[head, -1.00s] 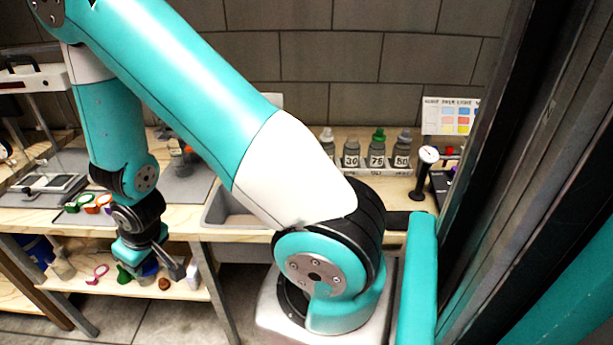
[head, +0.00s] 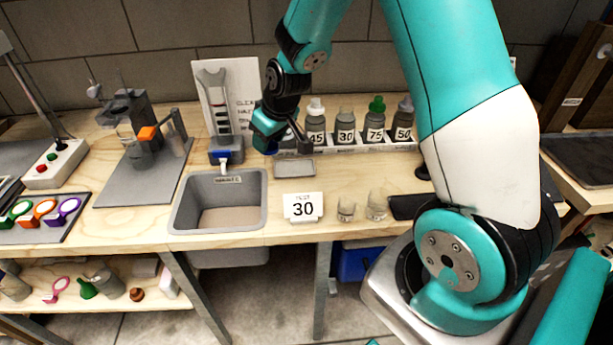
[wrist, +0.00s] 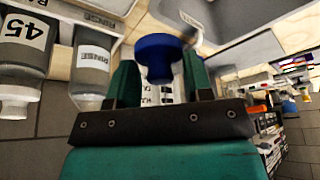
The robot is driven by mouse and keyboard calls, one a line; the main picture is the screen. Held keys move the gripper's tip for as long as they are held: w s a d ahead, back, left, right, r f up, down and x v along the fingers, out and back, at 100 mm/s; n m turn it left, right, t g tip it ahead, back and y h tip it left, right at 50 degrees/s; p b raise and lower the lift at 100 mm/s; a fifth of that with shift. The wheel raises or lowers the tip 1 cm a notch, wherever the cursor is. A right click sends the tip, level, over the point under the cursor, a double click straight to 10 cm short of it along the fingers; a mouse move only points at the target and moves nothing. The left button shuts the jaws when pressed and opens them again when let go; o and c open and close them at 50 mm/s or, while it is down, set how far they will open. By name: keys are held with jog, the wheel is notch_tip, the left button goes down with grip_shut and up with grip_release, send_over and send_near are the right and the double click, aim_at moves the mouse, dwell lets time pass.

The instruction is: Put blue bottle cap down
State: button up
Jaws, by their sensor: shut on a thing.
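My gripper (head: 285,142) is over the back of the bench, beside the left end of the bottle row. In the wrist view my gripper (wrist: 160,80) is shut on the blue bottle cap (wrist: 158,55), which sits between the two green fingers. A small grey tray (head: 293,168) lies on the bench just in front of and below the gripper. A bottle labelled RINSE (wrist: 92,75) stands close beside the fingers in the wrist view.
Bottles labelled 45 (head: 315,128), 30 (head: 346,130), 75 (head: 375,125) and 50 (head: 403,125) stand in a rack right of the gripper. A sink (head: 218,173), a "30" sign (head: 303,208) and two small glasses (head: 376,205) are nearer the front.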

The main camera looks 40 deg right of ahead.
jog(key=w+d+r+n+y+b, duration=0.1)
jog(key=w+d+r+n+b, duration=0.15)
jog(key=d+r, duration=0.2)
notch_tip(320, 180, up, 4)
jog(key=n+g+b, duration=0.1)
jog(key=n+b, duration=0.2)
send_over(290, 167)
jog(key=s, duration=0.1)
jog(key=shift+y, duration=0.4)
jog(key=f, duration=1.8)
jog(key=shift+d+f+b, duration=0.15)
jog(key=shift+d+b, duration=0.2)
jog(key=shift+f, duration=0.1)
jog(key=o, duration=0.9)
